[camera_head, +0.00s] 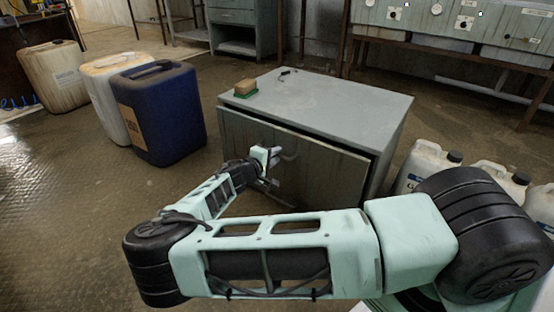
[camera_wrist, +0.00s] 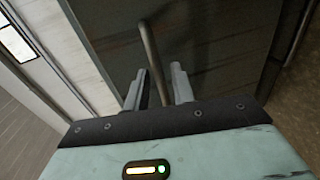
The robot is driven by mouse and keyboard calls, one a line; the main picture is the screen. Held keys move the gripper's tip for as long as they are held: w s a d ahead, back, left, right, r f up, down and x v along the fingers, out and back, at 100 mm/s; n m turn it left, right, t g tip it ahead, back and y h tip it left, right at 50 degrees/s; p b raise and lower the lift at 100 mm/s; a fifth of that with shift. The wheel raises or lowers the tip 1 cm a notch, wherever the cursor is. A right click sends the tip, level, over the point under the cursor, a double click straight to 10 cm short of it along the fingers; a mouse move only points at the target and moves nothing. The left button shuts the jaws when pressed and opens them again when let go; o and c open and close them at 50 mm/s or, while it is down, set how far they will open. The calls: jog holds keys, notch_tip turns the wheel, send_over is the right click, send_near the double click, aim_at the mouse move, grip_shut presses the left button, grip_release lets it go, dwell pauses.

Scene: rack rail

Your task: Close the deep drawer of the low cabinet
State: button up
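The low cabinet (camera_head: 340,98) is a grey metal box in the middle of the head view. Its wide drawer front (camera_head: 325,175) stands a little forward of the body, with a dark gap along the top and right edges. In the wrist view, a thin bar handle (camera_wrist: 149,50) crosses in front of the dark panel. My gripper (camera_head: 275,165) is at the cabinet front. In the wrist view, its fingers (camera_wrist: 157,88) are apart, one on each side of the bar, with visible space around it. The drawer's inside is hidden.
A small tan block on a green base (camera_head: 245,88) and a small dark item (camera_head: 287,72) lie on the cabinet top. A blue canister (camera_head: 165,115) and pale canisters stand left. White jugs (camera_head: 428,165) stand close to the cabinet's right side. Open floor lies left of the cabinet.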

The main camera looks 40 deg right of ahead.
aim_at(284, 148)
jog(key=shift+x, duration=0.75)
grip_shut()
jog(key=shift+r+x, duration=0.2)
jog(key=shift+x, duration=0.85)
jog(key=shift+r+x, duration=0.25)
jog(key=shift+x, duration=0.8)
jog(key=shift+d, duration=0.1)
grip_release()
jog(key=shift+d, duration=0.1)
